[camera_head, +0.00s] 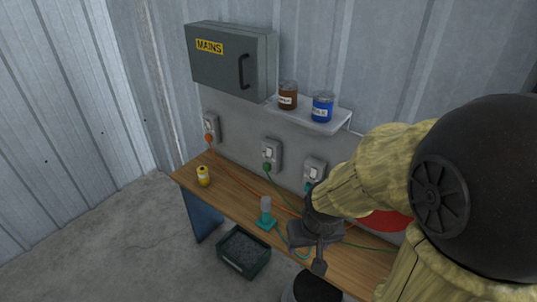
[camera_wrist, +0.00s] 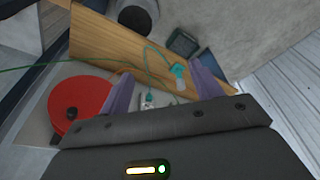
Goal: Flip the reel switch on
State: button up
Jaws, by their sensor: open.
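A red reel (camera_wrist: 80,105) with a dark hub shows at the left of the wrist view. In the head view only part of the reel (camera_head: 385,221) shows behind my arm. Three wall switch units stand above the bench: a left one (camera_head: 211,127) with an orange plug, a middle one (camera_head: 273,154) with a green plug, and a right one (camera_head: 315,170) with a teal plug. A green cord runs along the bench toward the reel; my arm hides part of it. My gripper (camera_wrist: 160,70) is open and empty; a switch unit (camera_wrist: 148,103) shows between its fingers.
A grey MAINS box (camera_head: 225,65) and a shelf (camera_head: 330,126) with brown and blue cans hang above. A dark crate (camera_head: 244,252) is on the floor.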

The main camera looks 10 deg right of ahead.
jog(key=shift+f, duration=0.1)
jog(key=c, duration=0.3)
jog(key=shift+f+b, duration=0.35)
jog(key=shift+b, duration=0.1)
jog(key=c, duration=0.4)
jog(key=b+x, duration=0.2)
jog(key=s+b+x, duration=0.1)
jog(key=b+x, duration=0.1)
jog(key=shift+f, duration=0.3)
grip_shut()
jog(key=shift+f+b, duration=0.25)
jog(key=shift+b, duration=0.25)
jog(key=shift+w, duration=0.15)
